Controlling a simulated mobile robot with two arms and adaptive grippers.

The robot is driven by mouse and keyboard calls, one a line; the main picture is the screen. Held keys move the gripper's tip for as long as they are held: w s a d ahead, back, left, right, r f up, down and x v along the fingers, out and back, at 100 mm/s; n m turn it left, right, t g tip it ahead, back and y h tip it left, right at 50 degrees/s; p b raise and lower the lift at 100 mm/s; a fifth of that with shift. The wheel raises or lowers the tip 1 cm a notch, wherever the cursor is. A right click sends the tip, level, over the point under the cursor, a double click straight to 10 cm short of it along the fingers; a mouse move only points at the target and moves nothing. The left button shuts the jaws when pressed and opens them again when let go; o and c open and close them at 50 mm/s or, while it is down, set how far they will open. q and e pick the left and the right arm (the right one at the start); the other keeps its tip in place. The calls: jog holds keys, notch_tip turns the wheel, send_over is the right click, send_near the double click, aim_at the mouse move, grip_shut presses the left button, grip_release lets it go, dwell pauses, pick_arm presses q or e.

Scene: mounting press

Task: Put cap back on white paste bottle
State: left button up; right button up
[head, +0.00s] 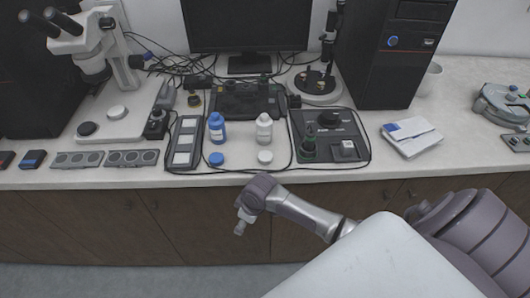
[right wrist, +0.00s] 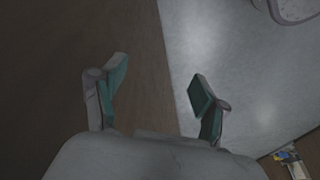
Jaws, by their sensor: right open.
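The white paste bottle (head: 264,130) stands upright on the counter in the head view, right of a blue bottle. A white cap (head: 265,157) lies on the counter just in front of it. The blue bottle (head: 217,129) has a blue cap (head: 216,159) lying in front of it. My right gripper (head: 240,228) hangs in front of the counter, below its edge and apart from the bottle and cap. In the right wrist view its two fingers (right wrist: 158,85) are spread with nothing between them. My left gripper is not in view.
A dark control panel (head: 345,150) lies right of the white bottle, a tray of pale squares (head: 184,142) left of the blue one. A cable runs along the counter's front edge. A microscope (head: 105,60) stands at left, a monitor (head: 248,22) behind.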

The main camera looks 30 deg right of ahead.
notch_tip(320, 180, up, 18)
jog(key=a+n+p, duration=0.1)
jog(key=a+n, duration=0.1)
jog(key=n, duration=0.3)
jog(key=shift+n+g+h, duration=0.4)
jog(key=shift+g+h, duration=0.3)
jog(key=shift+g, duration=0.2)
jog(key=w+d+r, duration=0.1)
jog(key=d+r, duration=0.1)
jog(key=w+d+r, duration=0.1)
jog(key=d+r, duration=0.1)
jog(key=r, duration=0.1)
jog(key=w+d+r, duration=0.2)
jog(key=d, duration=0.1)
jog(key=shift+r, duration=0.25)
notch_tip(320, 180, up, 7)
send_over(263, 156)
jog(key=shift+f+g, duration=0.15)
jog(key=shift+g, duration=0.15)
notch_tip(263, 156, down, 9)
jog(key=shift+r+p, duration=0.2)
jog(key=shift+p, duration=0.2)
jog(key=shift+f, duration=0.1)
